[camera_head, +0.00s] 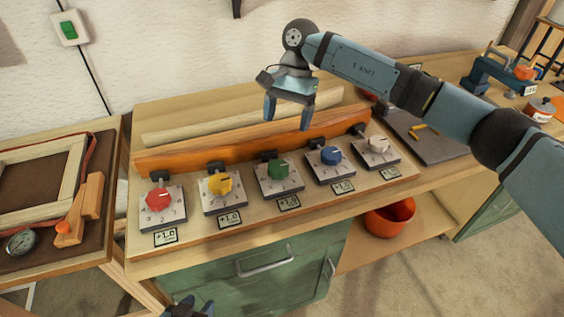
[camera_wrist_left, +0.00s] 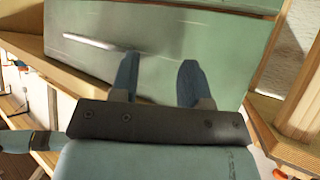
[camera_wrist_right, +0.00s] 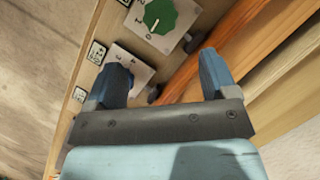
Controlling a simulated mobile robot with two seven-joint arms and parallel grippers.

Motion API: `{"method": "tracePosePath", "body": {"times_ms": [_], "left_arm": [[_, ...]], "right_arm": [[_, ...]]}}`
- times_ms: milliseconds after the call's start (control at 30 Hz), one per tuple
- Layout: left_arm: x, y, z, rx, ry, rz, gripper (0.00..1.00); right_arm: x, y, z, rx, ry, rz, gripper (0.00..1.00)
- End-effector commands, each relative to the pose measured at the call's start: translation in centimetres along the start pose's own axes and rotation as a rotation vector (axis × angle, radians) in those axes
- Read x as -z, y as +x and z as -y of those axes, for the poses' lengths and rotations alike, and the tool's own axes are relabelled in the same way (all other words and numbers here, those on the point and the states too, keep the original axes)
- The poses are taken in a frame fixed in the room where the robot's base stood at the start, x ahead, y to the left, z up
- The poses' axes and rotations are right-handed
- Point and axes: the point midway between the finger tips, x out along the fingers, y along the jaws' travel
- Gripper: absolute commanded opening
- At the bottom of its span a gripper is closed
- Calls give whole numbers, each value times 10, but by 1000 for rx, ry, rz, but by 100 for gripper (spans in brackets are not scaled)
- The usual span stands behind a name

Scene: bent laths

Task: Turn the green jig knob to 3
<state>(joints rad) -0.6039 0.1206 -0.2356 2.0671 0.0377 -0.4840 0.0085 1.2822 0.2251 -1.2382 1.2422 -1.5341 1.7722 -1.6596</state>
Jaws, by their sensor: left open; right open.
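The green jig knob (camera_head: 278,169) sits on a white dial plate, third in a row on the bench. In the right wrist view the green knob (camera_wrist_right: 160,16) is at the top edge, and its white mark seems to point near the 0. My right gripper (camera_head: 287,118) is open and empty, above and behind the row, apart from the green knob. In its wrist view the fingertips (camera_wrist_right: 165,72) straddle no knob. My left gripper (camera_head: 187,310) is low at the bottom edge, and its open fingers (camera_wrist_left: 157,75) face the green cabinet front.
Red (camera_head: 159,200) and yellow (camera_head: 220,184) knobs stand left of the green one, blue (camera_head: 330,155) and white (camera_head: 377,145) knobs right. An orange lath (camera_head: 240,143) runs behind them. A dark board (camera_head: 425,135) lies at right, a framed panel (camera_head: 85,190) at left.

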Motion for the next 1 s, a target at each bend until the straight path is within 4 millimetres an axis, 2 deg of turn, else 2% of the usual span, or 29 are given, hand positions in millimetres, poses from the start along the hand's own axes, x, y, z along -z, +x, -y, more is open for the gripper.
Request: {"method": "tracePosePath", "body": {"times_ms": [300,500,700,967,1000], "left_arm": [[-7,-1,4,3,5,22,43],[-5,-2,2,3,-4,21,43],[-2,-1,-2,2,-15,15,43],[-2,-2,-1,2,-12,14,43],[-2,-2,-1,2,-10,14,43]], "right_arm": [[-1,70,0,0,0,5,79],[-1,100,0,2,1,4,79],[-1,114,0,2,1,3,79],[-1,116,1,3,1,3,79],[-1,115,1,3,1,3,74]]}}
